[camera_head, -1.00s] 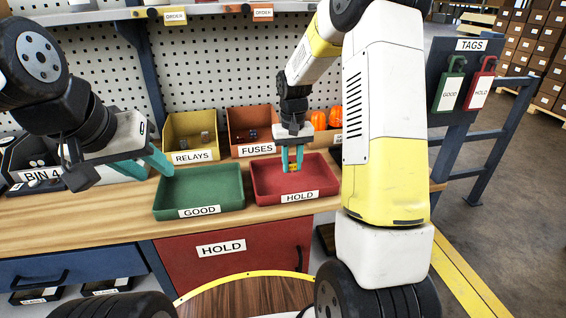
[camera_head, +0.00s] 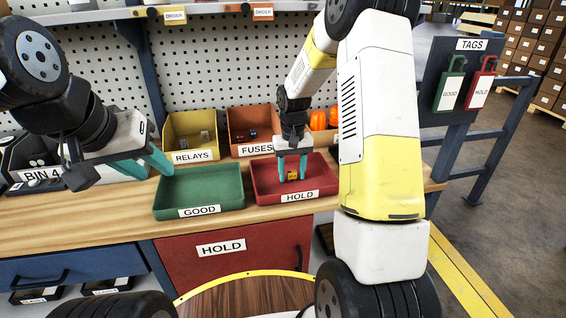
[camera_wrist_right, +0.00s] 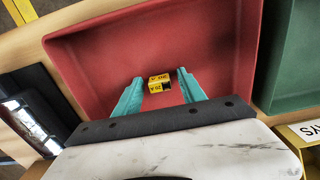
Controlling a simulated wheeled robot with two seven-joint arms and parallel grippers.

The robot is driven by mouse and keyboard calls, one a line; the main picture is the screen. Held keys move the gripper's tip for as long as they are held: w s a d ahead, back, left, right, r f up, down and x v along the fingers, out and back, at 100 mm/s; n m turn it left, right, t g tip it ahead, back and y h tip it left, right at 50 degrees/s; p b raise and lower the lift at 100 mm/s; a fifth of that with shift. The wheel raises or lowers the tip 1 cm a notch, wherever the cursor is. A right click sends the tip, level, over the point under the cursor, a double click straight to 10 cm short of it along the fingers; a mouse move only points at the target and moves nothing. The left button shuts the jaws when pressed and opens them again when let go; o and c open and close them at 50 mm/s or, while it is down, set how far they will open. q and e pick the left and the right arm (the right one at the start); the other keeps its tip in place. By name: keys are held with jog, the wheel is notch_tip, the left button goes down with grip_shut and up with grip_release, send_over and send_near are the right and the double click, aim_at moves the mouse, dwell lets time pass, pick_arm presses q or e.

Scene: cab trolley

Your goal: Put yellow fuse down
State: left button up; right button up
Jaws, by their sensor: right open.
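The yellow fuse (camera_head: 292,175) lies in the red HOLD tray (camera_head: 325,181). In the right wrist view the fuse (camera_wrist_right: 159,83) sits between and slightly beyond the teal fingertips, with a gap on each side. My right gripper (camera_head: 292,178) is open, reaching down into the red tray; it also shows in the right wrist view (camera_wrist_right: 159,82). My left gripper (camera_head: 152,168) is at the left, near the green GOOD tray (camera_head: 198,212), with its teal fingers apart and nothing between them.
Behind the trays stand a yellow RELAYS bin (camera_head: 193,156) and an orange FUSES bin (camera_head: 256,149) with small parts. A tag board (camera_head: 470,45) stands at the right. The green tray is empty.

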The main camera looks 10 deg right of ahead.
aim_at(292, 172)
jog(key=shift+r, duration=0.1)
notch_tip(292, 172, up, 12)
jog(key=s+r+t, duration=0.3)
jog(key=s+r, duration=0.6)
jog(key=s, duration=0.1)
jog(key=s+a+r+t+y, duration=0.2)
jog(key=s+t, duration=0.1)
jog(key=s, duration=1.2)
jog(key=shift+s+r, duration=0.15)
jog(key=shift+a, duration=0.1)
jog(key=shift+c, duration=0.5)
